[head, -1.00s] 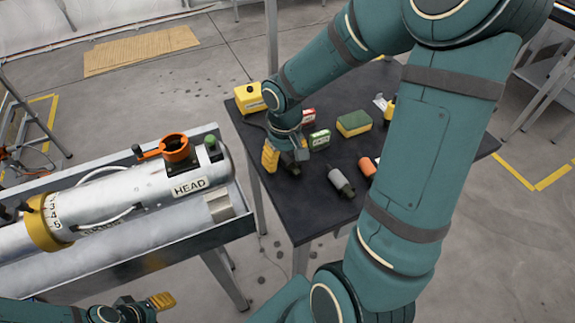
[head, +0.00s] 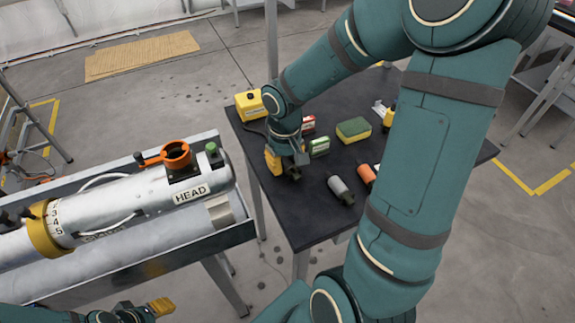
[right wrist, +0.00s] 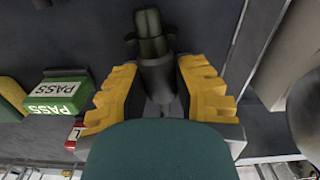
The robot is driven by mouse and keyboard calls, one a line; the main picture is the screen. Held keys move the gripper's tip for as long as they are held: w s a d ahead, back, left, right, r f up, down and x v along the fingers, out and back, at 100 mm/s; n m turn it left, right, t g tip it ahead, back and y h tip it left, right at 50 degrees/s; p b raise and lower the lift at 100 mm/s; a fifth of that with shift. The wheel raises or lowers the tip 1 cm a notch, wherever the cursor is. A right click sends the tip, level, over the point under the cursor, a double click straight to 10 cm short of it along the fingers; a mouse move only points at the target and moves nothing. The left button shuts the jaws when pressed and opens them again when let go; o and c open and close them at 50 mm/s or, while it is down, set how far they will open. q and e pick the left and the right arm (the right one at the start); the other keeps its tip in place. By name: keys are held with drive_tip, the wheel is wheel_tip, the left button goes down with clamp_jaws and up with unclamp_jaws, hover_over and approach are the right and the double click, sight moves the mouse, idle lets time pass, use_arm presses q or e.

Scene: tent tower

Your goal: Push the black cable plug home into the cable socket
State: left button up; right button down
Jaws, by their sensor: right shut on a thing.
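My right gripper (head: 286,165) is low over the dark table, its yellow fingers pointing down. It is shut on a dark plug-like piece, which I take for the black cable plug (right wrist: 153,50). In the right wrist view this piece, with a grey collar, sits between the yellow fingers (right wrist: 160,95). In the head view only its dark end shows below the fingers. I cannot make out the cable socket with certainty. My left gripper (head: 152,308) is at the bottom left, partly cut off; its opening cannot be judged.
A silver tube labelled HEAD (head: 150,195), with an orange ring (head: 176,152), lies in a metal trough left of the table (head: 310,220). On the table are a yellow box (head: 249,105), a PASS block (head: 319,147), a sponge (head: 353,128) and a grey cylinder (head: 341,190).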

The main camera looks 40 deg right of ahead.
sight(285, 160)
drive_tip(key=shift+r+p, duration=1.3)
drive_tip(key=shift+r, duration=0.55)
